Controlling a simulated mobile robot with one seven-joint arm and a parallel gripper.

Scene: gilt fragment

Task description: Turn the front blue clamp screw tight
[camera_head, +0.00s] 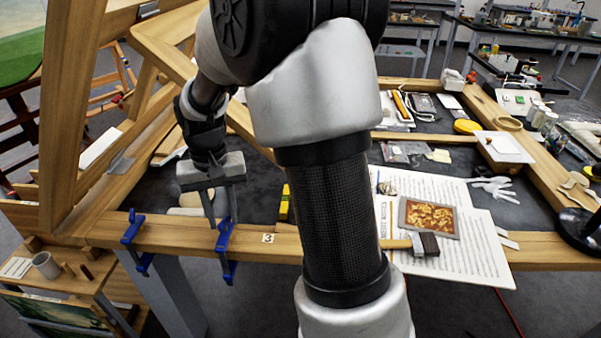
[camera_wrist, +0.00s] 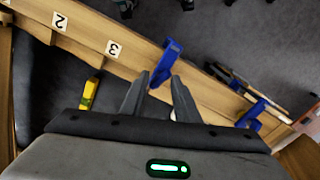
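Two blue clamps sit on the front wooden rail (camera_head: 190,240). One clamp (camera_head: 225,237) is just left of the label "3"; the other clamp (camera_head: 131,228) is further left. I cannot tell for sure which one is called the front one. My gripper (camera_head: 220,220) points down above the rail, close to the clamp by the "3". The nearer clamp (camera_wrist: 170,52) lies just beyond the fingertips, and the other clamp (camera_wrist: 256,110) is to the right. I cannot make out contact.
A yellow object (camera_head: 284,203) lies behind the rail, right of my gripper. A tall wooden frame (camera_head: 70,110) rises at left. A cup (camera_head: 46,265) stands on a low shelf.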

